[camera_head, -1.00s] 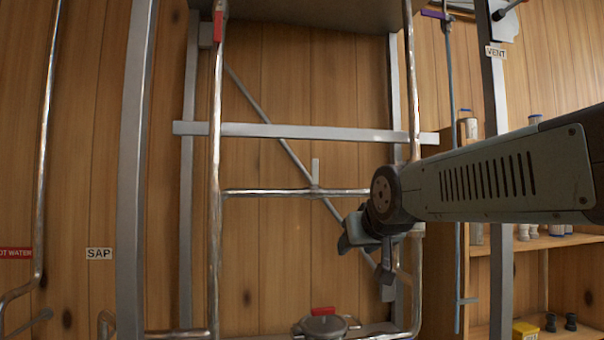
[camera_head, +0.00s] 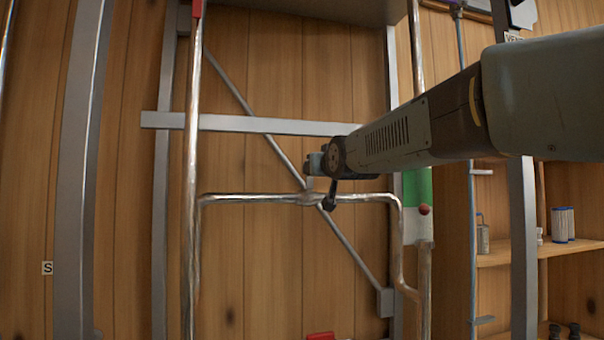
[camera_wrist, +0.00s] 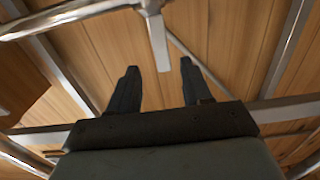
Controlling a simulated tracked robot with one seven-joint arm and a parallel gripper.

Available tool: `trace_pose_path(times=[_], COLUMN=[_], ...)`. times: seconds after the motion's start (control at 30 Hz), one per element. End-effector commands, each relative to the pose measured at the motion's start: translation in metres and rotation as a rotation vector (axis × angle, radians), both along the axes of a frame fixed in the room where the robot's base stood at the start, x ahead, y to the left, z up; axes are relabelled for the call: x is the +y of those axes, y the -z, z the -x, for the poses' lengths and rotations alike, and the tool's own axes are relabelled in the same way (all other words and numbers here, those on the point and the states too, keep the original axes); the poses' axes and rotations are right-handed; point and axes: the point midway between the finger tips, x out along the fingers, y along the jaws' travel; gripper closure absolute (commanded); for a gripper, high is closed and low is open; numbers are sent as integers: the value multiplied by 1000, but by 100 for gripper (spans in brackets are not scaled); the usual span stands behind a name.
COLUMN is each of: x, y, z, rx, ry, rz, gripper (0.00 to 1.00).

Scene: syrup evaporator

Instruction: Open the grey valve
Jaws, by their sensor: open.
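The grey valve (camera_head: 309,199) sits midway along a horizontal metal pipe, its grey lever pointing up off the pipe. In the wrist view the lever (camera_wrist: 158,40) runs from the pipe at the top down to between my fingertips. My gripper (camera_head: 319,180) is at the valve, one finger above the pipe and one in front of it, and hides part of the lever. In the wrist view my gripper (camera_wrist: 160,70) is open, with a finger on either side of the lever's end. I cannot tell whether either finger touches it.
A vertical pipe (camera_head: 190,200) with a red handle (camera_head: 198,10) stands left of the valve. A grey crossbar (camera_head: 250,124) and a diagonal brace (camera_head: 350,250) lie behind.

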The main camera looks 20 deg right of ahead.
Motion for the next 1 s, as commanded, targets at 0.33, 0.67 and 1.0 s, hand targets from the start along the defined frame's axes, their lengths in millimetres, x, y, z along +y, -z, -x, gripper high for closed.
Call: trace_pose_path(times=[0.33, 0.67, 1.0], x=[2, 3, 3], y=[1, 0, 1], z=[-53, -90, -98], rx=[2, 1, 1], ry=[-4, -4, -4], rz=[0, 0, 0], gripper=[51, 51, 51])
